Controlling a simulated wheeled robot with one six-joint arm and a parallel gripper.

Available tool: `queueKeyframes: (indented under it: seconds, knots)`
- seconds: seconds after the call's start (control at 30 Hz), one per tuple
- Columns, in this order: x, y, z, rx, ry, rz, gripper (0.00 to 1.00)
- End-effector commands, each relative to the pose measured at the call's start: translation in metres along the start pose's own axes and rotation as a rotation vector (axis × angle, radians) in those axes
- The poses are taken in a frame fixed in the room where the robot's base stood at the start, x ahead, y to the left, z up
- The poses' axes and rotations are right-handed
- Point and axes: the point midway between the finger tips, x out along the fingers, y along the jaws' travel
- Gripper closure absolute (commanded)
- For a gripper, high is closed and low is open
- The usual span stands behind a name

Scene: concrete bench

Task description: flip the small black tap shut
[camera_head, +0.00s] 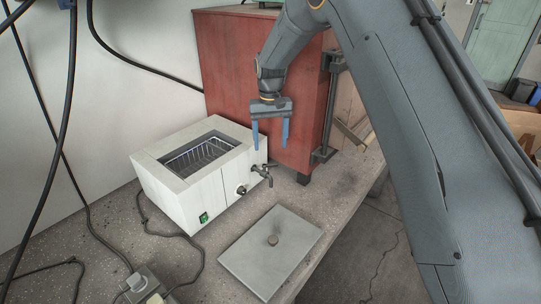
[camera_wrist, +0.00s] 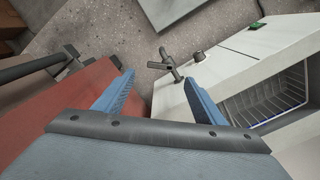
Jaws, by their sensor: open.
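The small dark tap (camera_head: 263,172) sticks out from the front of a white bath-like box (camera_head: 176,190), near its right end. In the wrist view the tap (camera_wrist: 170,64) shows a crossways lever and a stem, just beyond my fingertips. My gripper (camera_head: 270,146) is open and empty, with its two blue fingers pointing down above the tap. In the wrist view the fingers (camera_wrist: 158,77) are spread apart, and the tap appears near the gap between them, not touched. Which lever position is open or shut I cannot tell.
A round knob (camera_head: 242,190) and a green switch (camera_head: 204,217) are on the box front. A wire basket (camera_head: 200,154) sits inside. A grey lid (camera_head: 262,262) lies on the bench in front. A red cabinet (camera_head: 235,70) stands close behind. Cables lie at left.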

Motion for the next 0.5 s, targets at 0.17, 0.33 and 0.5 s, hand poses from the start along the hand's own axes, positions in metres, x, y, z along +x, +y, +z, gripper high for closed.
queueKeyframes:
  seconds: [0.17, 0.33, 0.5]
  knots:
    - [0.017, -0.001, -0.001, -0.001, -0.003, 0.0, 0.36]
    - [0.043, -0.001, 0.0, 0.0, -0.004, 0.0, 0.36]
    - [0.065, -0.001, -0.001, 0.0, -0.001, 0.0, 0.36]
